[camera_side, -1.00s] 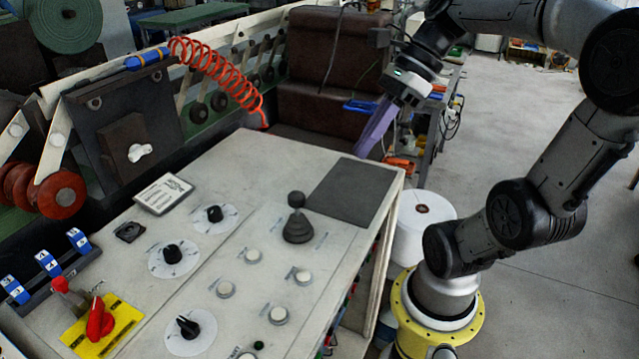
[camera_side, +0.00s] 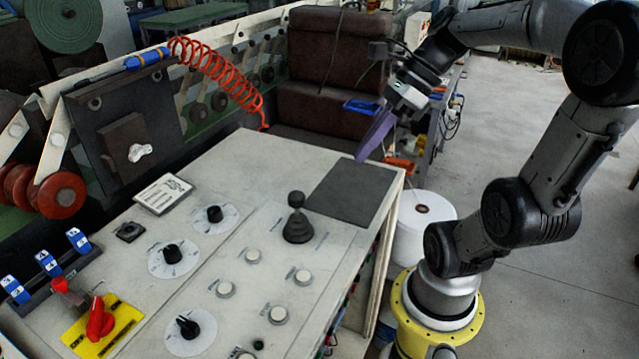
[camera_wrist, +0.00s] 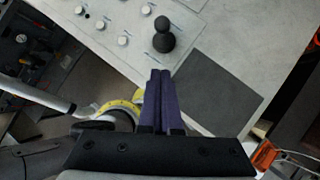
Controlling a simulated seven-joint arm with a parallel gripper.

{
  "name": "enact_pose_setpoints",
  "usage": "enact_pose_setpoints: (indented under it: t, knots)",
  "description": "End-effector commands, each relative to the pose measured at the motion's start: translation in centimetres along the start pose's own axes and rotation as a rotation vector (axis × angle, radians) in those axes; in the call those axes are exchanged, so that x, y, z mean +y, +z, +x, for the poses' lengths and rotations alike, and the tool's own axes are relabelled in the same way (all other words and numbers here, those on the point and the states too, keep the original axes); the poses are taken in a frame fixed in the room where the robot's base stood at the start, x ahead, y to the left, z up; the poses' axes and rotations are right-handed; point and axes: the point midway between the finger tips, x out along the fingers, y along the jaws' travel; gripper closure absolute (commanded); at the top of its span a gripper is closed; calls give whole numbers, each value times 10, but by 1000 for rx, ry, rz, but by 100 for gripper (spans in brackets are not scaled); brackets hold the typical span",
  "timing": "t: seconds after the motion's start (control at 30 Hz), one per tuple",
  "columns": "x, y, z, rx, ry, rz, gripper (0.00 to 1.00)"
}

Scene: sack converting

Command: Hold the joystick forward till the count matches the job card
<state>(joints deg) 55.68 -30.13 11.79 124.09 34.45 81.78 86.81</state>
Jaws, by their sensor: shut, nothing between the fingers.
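The joystick (camera_side: 297,219) is a black stick with a round knob and a ribbed boot. It stands upright on the grey panel, left of the dark mat. It also shows in the wrist view (camera_wrist: 163,36), beyond my fingertips. My gripper (camera_side: 361,158) has long purple fingers, shut and empty, above the far edge of the mat and clear of the joystick. The fingers lie side by side in the wrist view (camera_wrist: 160,73). A white card with print (camera_side: 162,194) lies on the panel's far left part; its text is too small to read. I cannot make out a count display.
The dark mat (camera_side: 352,192) lies flat right of the joystick. Three dials (camera_side: 214,214), several round buttons (camera_side: 253,256) and a red switch on a yellow plate (camera_side: 100,322) share the panel. A white roll (camera_side: 424,225) stands beyond the panel's right edge.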

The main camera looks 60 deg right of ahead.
Motion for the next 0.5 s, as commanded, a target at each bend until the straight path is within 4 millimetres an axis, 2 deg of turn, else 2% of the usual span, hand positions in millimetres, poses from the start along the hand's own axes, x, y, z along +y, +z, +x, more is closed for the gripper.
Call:
enact_pose_setpoints:
  t: [0.4, 0.5]
  knots:
    - [2, 0, 75, 1, 8, -2, 100]
    - [1, 8, 82, 1, 4, -5, 100]
